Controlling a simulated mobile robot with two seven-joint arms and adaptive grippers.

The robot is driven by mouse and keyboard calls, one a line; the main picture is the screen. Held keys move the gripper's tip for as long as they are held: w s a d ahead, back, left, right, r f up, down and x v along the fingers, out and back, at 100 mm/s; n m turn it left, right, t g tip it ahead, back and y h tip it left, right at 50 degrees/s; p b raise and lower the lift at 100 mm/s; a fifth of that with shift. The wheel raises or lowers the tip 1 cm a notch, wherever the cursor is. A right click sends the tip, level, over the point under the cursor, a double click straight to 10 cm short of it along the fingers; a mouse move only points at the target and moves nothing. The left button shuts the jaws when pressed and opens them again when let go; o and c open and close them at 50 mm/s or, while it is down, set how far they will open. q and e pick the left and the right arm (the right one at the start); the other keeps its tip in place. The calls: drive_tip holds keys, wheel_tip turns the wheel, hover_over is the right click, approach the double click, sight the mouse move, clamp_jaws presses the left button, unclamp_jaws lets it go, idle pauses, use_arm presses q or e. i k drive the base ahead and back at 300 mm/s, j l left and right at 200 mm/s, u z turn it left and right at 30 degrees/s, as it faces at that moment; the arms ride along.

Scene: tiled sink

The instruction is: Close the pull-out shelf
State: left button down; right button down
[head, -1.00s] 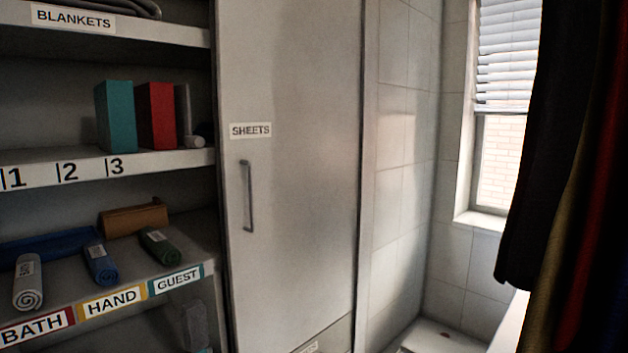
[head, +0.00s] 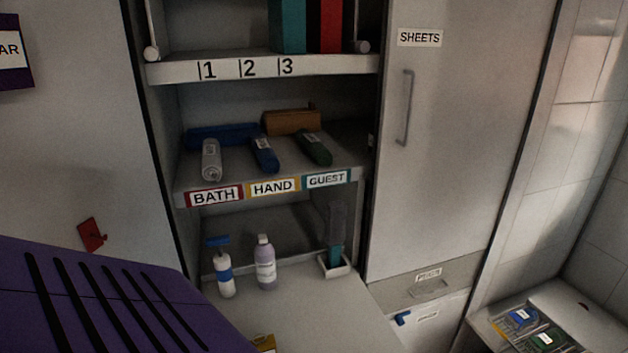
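A pale flat shelf (head: 320,301) reaches forward at the bottom of the open cabinet and appears to be the pull-out shelf, standing out past the cabinet front. Its front edge is cut off or hidden at the bottom of the head view. A white-and-blue pump bottle (head: 224,274), a lilac bottle (head: 265,267) and a brush in a white holder (head: 335,262) stand at its back. Neither of my grippers is in view.
A large purple slotted object (head: 100,307) fills the lower left, close to the camera. The SHEETS door (head: 456,130) is shut, with a drawer (head: 436,278) below it. Rolled towels (head: 263,155) lie on the labelled shelf (head: 230,177). A white ledge (head: 563,306) holds packets at lower right.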

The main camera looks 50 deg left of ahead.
sight(311, 308)
drive_tip(key=u, duration=1.3)
